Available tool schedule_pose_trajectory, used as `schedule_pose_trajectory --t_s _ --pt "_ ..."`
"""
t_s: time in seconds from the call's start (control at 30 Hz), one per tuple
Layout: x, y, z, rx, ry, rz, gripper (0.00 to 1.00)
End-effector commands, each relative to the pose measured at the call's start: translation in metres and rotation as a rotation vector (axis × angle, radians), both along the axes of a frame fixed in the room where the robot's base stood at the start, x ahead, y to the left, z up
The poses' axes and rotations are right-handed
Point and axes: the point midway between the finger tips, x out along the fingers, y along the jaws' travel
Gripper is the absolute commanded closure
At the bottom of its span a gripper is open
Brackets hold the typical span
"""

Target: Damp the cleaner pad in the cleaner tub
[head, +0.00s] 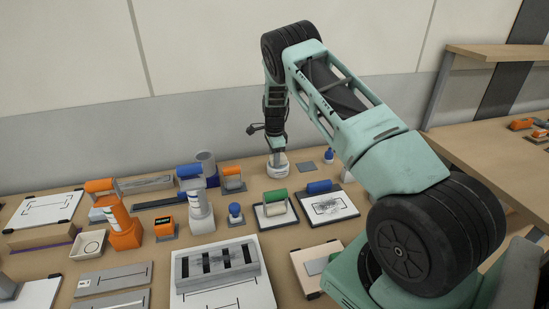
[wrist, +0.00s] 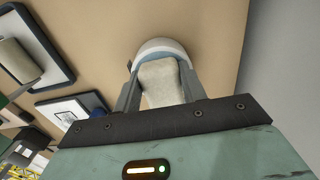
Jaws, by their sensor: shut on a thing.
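My gripper (wrist: 160,92) is shut on a pale beige block, which looks like the cleaner pad (wrist: 162,80). The cleaner tub, a round white tub with a blue-grey inside (wrist: 166,48), shows around the far end of the pad in the wrist view. In the head view the tub (head: 278,169) stands at the back of the table, directly below my gripper (head: 276,147). The pad's lower end is at or inside the tub's mouth; whether it touches the bottom is hidden. The pad is not distinct in the head view.
A green-handled tool (head: 275,203) and a blue-handled tool (head: 319,187) lie on trays in front of the tub. A blue-knobbed piece (head: 328,156) stands to its right. A wall is behind.

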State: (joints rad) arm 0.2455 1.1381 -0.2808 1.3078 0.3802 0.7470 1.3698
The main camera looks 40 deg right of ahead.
Motion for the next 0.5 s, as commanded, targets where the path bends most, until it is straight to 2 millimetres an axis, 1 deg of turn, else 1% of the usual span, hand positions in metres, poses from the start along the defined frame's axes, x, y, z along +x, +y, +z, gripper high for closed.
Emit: schedule_pose_trajectory --t_s 0.1,0.23,0.5 --pt "-0.001 0.001 -0.003 0.002 0.004 0.0 0.77" --pt "-0.001 0.001 0.0 0.002 0.004 0.0 0.77" --pt "-0.001 0.001 0.021 0.001 0.002 0.0 0.77"
